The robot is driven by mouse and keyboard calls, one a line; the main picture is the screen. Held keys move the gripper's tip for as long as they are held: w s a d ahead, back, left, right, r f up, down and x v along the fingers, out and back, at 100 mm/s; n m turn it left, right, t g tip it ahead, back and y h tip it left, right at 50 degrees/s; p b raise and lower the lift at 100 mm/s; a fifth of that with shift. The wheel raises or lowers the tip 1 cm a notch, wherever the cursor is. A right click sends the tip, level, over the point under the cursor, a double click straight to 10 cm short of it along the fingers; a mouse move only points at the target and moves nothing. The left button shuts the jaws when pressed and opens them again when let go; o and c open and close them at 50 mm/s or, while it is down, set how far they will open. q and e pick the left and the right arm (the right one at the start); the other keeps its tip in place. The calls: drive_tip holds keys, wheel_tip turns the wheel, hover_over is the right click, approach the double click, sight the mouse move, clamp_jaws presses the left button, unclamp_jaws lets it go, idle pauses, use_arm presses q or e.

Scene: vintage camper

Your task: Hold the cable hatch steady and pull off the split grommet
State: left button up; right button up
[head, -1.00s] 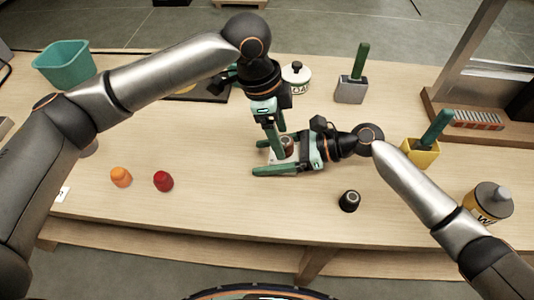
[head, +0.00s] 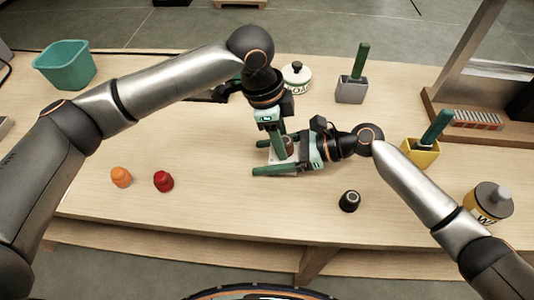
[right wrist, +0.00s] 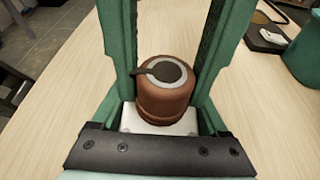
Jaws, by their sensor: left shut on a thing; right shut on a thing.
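The cable hatch has a white base (right wrist: 160,121) on the table. The split grommet is a brown, rounded cap (right wrist: 166,101) with a grey ring and dark tab on top, upright on the white base. It also shows in the head view (head: 289,142), partly covered. My left gripper (head: 282,150) comes down from above with its green fingers either side of the grommet, shut on it. My right gripper (head: 276,158) reaches in from the right, low over the table, its fingers shut on the white base. The contact surfaces are largely hidden.
A black cap (head: 349,201), a red piece (head: 163,181) and an orange piece (head: 121,177) stand near the front. A teal bin (head: 65,65), white jar (head: 297,76), grey block (head: 350,90), yellow holder (head: 421,152) and labelled bottle (head: 488,202) stand around. The front middle is clear.

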sight(293, 151)
use_arm(q)
clamp_jaws()
drive_tip(key=shift+r, duration=0.3)
idle(0.4)
drive_tip(key=shift+d+v, duration=0.15)
drive_tip(key=shift+v, duration=0.5)
drive_tip(key=shift+d+v, duration=0.15)
drive_tip(key=shift+v, duration=0.45)
drive_tip(key=shift+r, duration=0.25)
drive_tip(key=shift+d+v, duration=0.2)
drive_tip(key=shift+v, duration=0.7)
drive_tip(key=shift+d+v, duration=0.25)
drive_tip(key=shift+v, duration=0.65)
drive_tip(key=shift+r, duration=0.1)
use_arm(e)
drive_tip(key=o, duration=1.6)
drive_tip(key=shift+c, duration=0.2)
drive_tip(key=shift+v, duration=3.75)
